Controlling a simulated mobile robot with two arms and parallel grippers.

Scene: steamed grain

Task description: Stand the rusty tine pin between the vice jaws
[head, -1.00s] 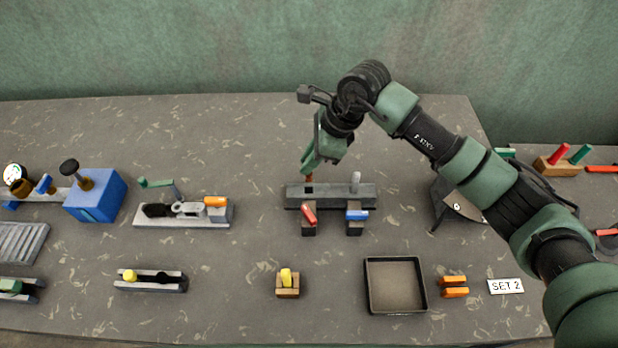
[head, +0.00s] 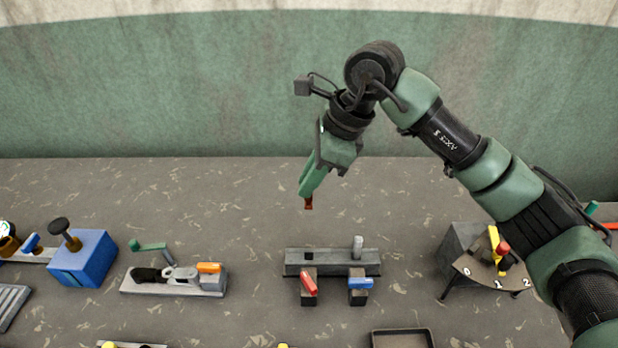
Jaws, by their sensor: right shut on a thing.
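My right gripper (head: 309,192) points down and is shut on a short rusty brown-red pin (head: 308,203), whose lower end shows below the fingertips. The pin hangs in the air, apart from the grey bar rack (head: 330,266) below it in the picture. That rack has a dark square hole at its left and a grey pin (head: 358,246) standing at its right. A grey device with a green crank and an orange piece (head: 209,268) stands to the left; it may be the vice, but I cannot tell its jaws clearly. My left gripper is not in view.
A red lever (head: 309,285) and a blue lever (head: 361,283) sit before the rack. A blue box (head: 84,259) with a black knob stands left. A dial stand (head: 481,268) is at right, a dark tray (head: 402,333) at the bottom edge. The table behind the rack is clear.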

